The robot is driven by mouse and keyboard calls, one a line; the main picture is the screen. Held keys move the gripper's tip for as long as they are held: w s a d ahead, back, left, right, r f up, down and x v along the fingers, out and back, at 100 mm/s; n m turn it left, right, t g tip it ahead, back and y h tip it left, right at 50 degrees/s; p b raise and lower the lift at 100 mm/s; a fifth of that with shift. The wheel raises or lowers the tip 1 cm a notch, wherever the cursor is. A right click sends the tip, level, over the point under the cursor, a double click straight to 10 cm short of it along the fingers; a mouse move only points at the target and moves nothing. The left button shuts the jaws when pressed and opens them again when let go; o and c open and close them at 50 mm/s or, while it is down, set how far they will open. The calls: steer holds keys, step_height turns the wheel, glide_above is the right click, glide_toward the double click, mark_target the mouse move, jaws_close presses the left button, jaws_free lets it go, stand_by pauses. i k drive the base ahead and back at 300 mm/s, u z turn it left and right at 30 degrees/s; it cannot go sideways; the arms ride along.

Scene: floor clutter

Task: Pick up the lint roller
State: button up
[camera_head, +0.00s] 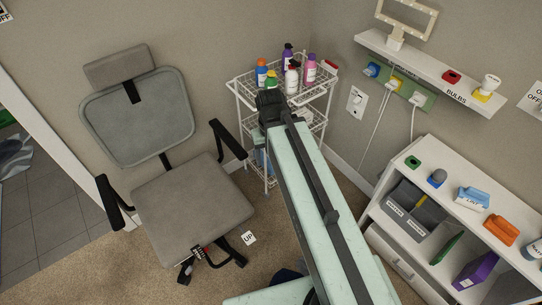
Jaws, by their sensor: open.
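I cannot pick out the lint roller with certainty. A pale blue item with a white label (472,197) lies on top of the white shelf unit at the right; its lettering is too small to read surely. My pale green arm reaches up from the bottom centre. My gripper (270,104) is the dark end of it, in front of the white wire cart and far to the left of the shelf unit. It is open; its fingers are hard to make out, and I see nothing held in it.
The wire cart (240,88) holds several bottles on top. A grey office chair (192,205) stands at the left. The white shelf unit (440,150) also carries an orange item (501,230). A wall shelf (425,66) hangs above it.

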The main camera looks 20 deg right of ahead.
mark_target(475, 199)
steer(key=z, duration=2.3)
steer(key=i, duration=0.4)
steer(key=u, duration=2.3)
